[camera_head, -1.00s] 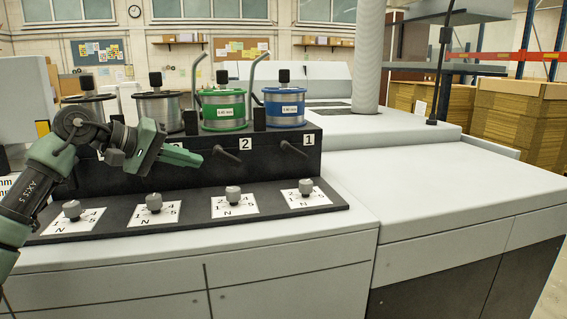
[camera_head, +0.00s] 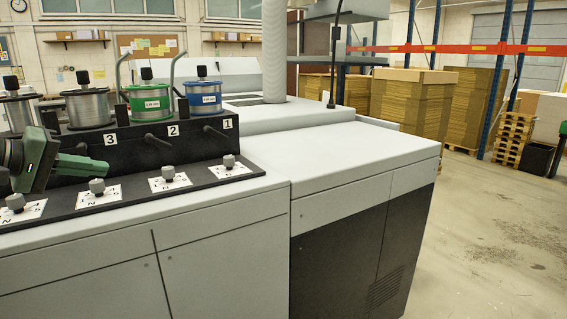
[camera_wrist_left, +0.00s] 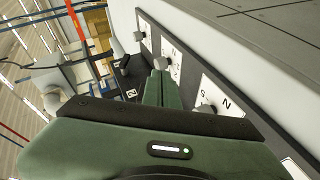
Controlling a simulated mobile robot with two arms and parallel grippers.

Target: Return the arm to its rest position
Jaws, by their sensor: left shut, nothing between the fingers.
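My left arm comes in from the left edge in the head view, mostly cut off by the frame. Its green left gripper (camera_head: 104,166) points right, in front of the black spool panel (camera_head: 190,138), above the row of selector knobs. Its fingers are together and hold nothing. In the left wrist view the closed fingers (camera_wrist_left: 158,88) point toward the knob strip, with a white dial card just beyond them. Whether they touch anything there I cannot tell. My right gripper is not in either view.
Selector knobs, including one at the right (camera_head: 229,161), stand on white cards along the machine's front ledge. Green (camera_head: 149,98) and blue (camera_head: 203,96) wire spools sit above. The machine's flat grey top (camera_head: 340,150) is clear. Open floor (camera_head: 500,230) lies to the right.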

